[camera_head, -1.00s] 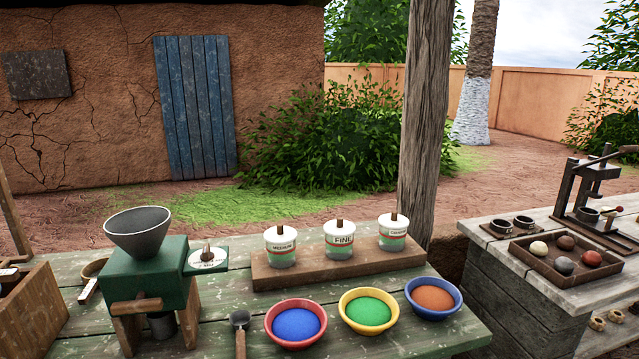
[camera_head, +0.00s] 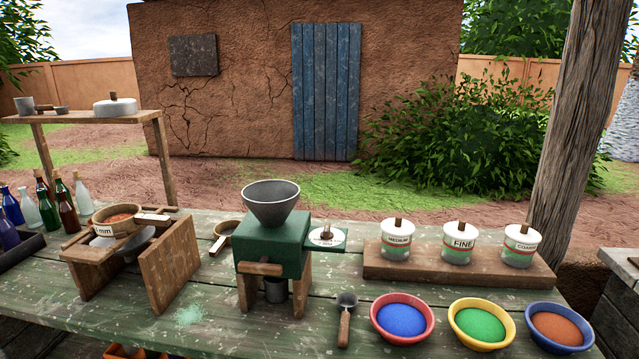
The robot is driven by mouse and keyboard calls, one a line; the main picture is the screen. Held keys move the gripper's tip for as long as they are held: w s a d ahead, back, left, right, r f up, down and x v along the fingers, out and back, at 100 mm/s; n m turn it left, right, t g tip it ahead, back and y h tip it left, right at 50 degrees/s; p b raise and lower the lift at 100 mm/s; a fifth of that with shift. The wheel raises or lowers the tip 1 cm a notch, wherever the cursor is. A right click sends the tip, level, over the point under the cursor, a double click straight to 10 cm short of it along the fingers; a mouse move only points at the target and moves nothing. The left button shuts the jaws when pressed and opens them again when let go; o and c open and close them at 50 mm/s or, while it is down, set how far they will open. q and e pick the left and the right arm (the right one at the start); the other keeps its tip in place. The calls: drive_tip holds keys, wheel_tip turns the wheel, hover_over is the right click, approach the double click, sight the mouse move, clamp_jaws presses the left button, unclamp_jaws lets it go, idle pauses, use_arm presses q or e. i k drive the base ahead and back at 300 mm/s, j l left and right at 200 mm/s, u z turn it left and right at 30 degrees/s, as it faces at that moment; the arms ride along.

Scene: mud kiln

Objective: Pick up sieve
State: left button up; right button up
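A round sieve (camera_head: 118,214) with a wooden rim and a label ending in "mm" sits on top of a wooden stand (camera_head: 165,268) at the left of the green table. Brownish material shows inside it, and a pale bowl shape shows beneath it. A second round, wooden-rimmed piece with a pale tag, which looks like another sieve (camera_head: 226,228), lies on the table between the stand and the green grinder. The grinder partly hides it. Neither of my grippers is in view.
The green grinder (camera_head: 272,240) with a grey hopper stands mid-table. Several bottles (camera_head: 68,206) stand at the far left. A scoop (camera_head: 345,318), a red-rimmed bowl of blue powder (camera_head: 402,318) and lidded jars on a board (camera_head: 380,268) are at the right. Pale green powder (camera_head: 188,314) lies at the front.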

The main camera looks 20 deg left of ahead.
sight(113, 220)
drive_tip(key=u, duration=1.75)
